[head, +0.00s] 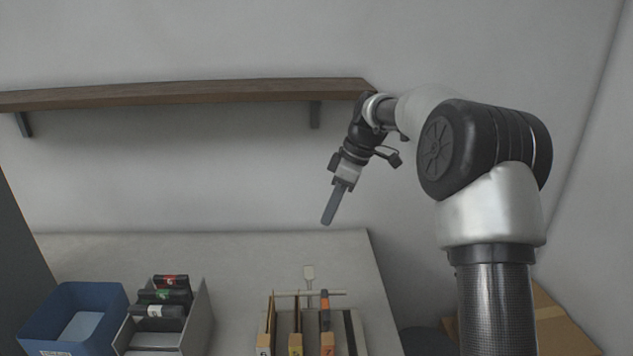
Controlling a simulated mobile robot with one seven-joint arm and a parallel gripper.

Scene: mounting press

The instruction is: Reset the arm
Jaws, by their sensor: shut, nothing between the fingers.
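My arm rises at the right of the head view, bends at the elbow and reaches left. My gripper (328,220) hangs at its end, pointing down and slightly left. Its fingers are together with nothing held. It is in the air in front of the grey wall, appearing above the back edge of the table (230,270) and below the shelf. It touches nothing that I can see.
A wooden shelf (190,94) runs along the wall. A blue bin (75,300) and a grey box (198,322) with several black items stand at the table's left. A rack (358,330) with upright pieces stands front centre. A cardboard box (560,325) is at lower right.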

